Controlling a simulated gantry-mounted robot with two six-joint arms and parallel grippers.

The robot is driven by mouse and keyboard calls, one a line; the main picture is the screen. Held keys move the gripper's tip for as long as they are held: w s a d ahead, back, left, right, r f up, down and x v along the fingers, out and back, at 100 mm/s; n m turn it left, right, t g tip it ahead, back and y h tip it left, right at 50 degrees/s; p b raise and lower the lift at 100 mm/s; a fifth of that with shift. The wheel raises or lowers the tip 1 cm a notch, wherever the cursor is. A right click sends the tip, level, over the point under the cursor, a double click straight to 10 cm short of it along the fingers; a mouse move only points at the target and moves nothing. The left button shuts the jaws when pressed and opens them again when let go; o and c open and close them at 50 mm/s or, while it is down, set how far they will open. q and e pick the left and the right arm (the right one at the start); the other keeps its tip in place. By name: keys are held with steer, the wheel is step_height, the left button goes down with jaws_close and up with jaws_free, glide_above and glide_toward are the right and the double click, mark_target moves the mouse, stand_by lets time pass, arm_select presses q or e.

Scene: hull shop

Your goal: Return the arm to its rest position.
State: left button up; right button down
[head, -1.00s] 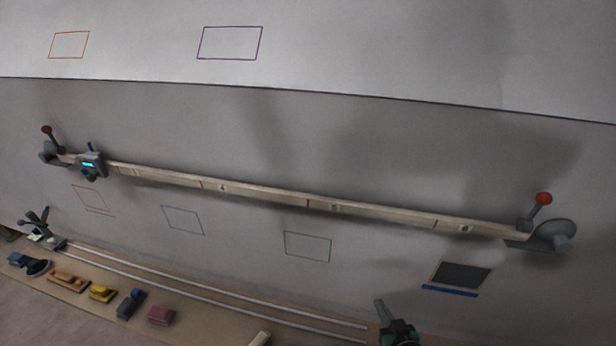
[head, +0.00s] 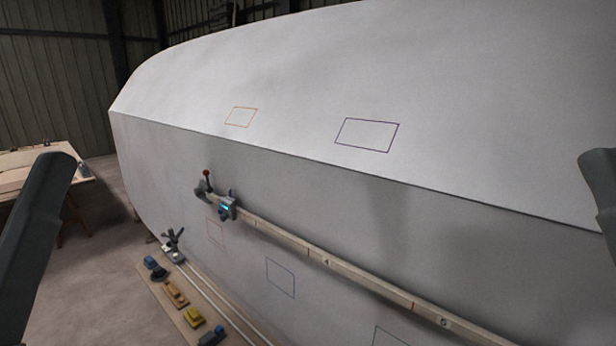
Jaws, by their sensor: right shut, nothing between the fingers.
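A dark part of my right arm and gripper (head: 604,190) shows at the right edge in the head view, cut off by the frame. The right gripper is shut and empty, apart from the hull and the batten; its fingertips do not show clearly. A dark link of my left arm stands at the left edge; the left gripper is not in view.
The large grey hull (head: 330,85) fills the middle and right. A long wooden batten (head: 350,268) with a blue-lit device (head: 226,207) lies along it.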

step_height(320, 180, up, 26)
steer(key=p, duration=2.2)
steer(key=shift+w+f+p, duration=0.15)
steer(key=shift+f+p, duration=0.1)
steer(key=shift+p, duration=0.1)
